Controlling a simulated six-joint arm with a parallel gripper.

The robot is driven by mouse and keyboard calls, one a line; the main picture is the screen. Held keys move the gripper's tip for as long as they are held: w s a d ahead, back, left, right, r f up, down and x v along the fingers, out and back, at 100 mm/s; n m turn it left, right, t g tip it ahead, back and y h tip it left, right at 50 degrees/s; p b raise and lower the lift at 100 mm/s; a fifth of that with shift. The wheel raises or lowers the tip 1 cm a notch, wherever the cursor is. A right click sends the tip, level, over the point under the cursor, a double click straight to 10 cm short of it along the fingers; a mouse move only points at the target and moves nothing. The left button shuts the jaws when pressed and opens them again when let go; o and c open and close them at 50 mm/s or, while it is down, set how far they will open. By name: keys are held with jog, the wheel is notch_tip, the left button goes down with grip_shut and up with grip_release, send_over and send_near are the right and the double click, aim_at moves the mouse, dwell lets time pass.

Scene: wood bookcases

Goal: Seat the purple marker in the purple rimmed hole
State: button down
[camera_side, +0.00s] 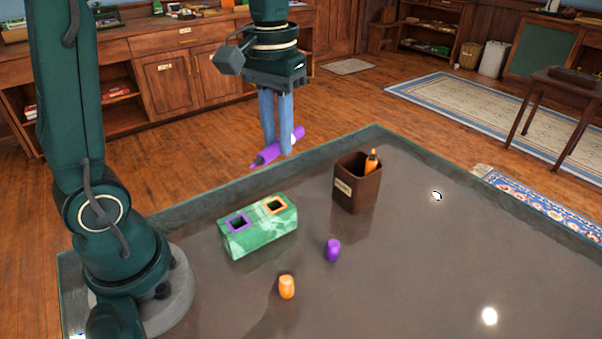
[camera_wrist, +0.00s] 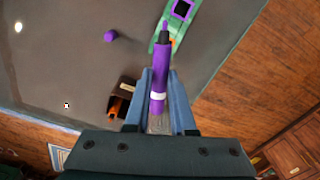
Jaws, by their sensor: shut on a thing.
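My gripper (camera_side: 277,143) is shut on the purple marker (camera_side: 266,155) and holds it in the air above the table's far edge. In the side view the marker is tilted, its tip end down to the left. In the wrist view the marker (camera_wrist: 160,82) sits between the blue fingers (camera_wrist: 160,100), its tip pointing up the picture. The green block (camera_side: 262,236) stands on the table with a purple rimmed hole (camera_side: 238,222) at left and an orange rimmed hole (camera_side: 276,206) at right. Both holes look empty. The block (camera_wrist: 157,46) is partly hidden by the marker in the wrist view.
A brown cup (camera_side: 351,190) holding an orange marker (camera_side: 371,161) stands right of the block. A purple cap (camera_side: 333,250) and an orange cap (camera_side: 286,286) stand on the table in front. The table's right part is clear.

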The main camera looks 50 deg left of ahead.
jog(key=n, duration=0.2)
jog(key=f+n, duration=0.1)
jog(key=shift+s+d+f+n, duration=0.1)
jog(key=shift+s+d+n, duration=0.2)
jog(key=shift+d+n, duration=0.1)
jog(key=s+d+f+n, duration=0.4)
jog(key=d+n, duration=0.1)
jog(key=n, duration=0.6)
send_over(262, 286)
jog(key=f, duration=0.1)
jog(key=shift+f, duration=0.15)
jog(key=shift+f, duration=4.8)
